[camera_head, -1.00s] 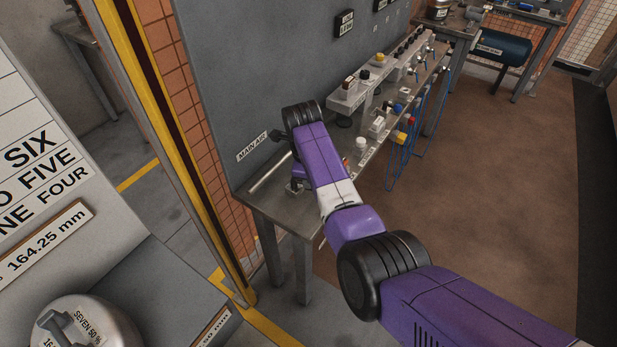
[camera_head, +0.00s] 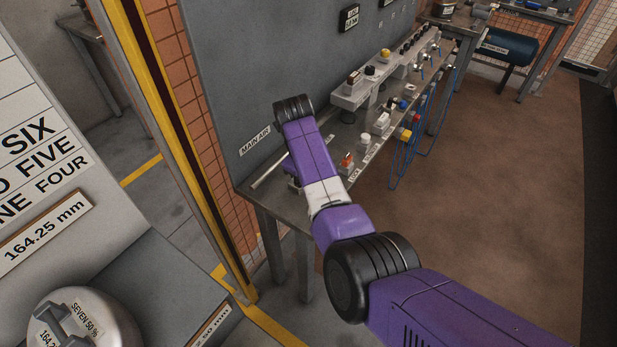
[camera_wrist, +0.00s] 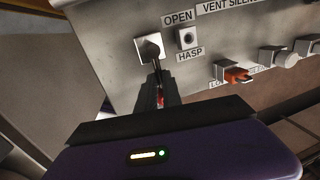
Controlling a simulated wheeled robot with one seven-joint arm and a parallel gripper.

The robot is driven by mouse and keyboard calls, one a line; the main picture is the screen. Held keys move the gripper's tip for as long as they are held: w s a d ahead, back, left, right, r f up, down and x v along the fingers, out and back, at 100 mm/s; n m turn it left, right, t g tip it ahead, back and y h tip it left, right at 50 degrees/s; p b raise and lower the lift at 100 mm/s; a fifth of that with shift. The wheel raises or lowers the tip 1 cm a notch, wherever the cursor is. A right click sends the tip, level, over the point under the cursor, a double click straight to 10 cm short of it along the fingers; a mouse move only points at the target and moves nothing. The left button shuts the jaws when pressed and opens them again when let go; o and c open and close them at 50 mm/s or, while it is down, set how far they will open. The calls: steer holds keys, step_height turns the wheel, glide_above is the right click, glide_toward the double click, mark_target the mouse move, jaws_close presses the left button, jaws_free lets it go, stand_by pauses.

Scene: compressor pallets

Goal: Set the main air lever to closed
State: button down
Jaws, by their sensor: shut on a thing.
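The main air lever (camera_wrist: 160,98) shows in the wrist view only as a small red piece between the dark fingers of my gripper (camera_wrist: 157,92), which are shut on it. The fingers hide most of the lever. Just beyond the fingertips is a pale square valve fitting (camera_wrist: 148,46) with a dark centre. An OPEN label (camera_wrist: 178,17) is to the upper right of the fitting; no closed label can be read. In the head view my purple arm reaches over the near end of the bench below the MAIN AIR sign (camera_head: 255,141) and hides the lever.
A HASP label (camera_wrist: 190,54) sits under a small square socket (camera_wrist: 187,37). An orange-red part (camera_wrist: 238,75) and pale knobs lie to the right. In the head view, a metal pipe (camera_head: 270,169) runs beside my arm, and a yellow-edged post (camera_head: 160,120) stands left.

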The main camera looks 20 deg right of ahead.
steer(key=c, duration=1.5)
jaws_free()
step_height(320, 180, up, 8)
steer(key=a, duration=0.1)
steer(key=shift+s+a+f+b, duration=0.15)
steer(key=shift+s+a+b, duration=0.05)
steer(key=shift+s+b, duration=0.2)
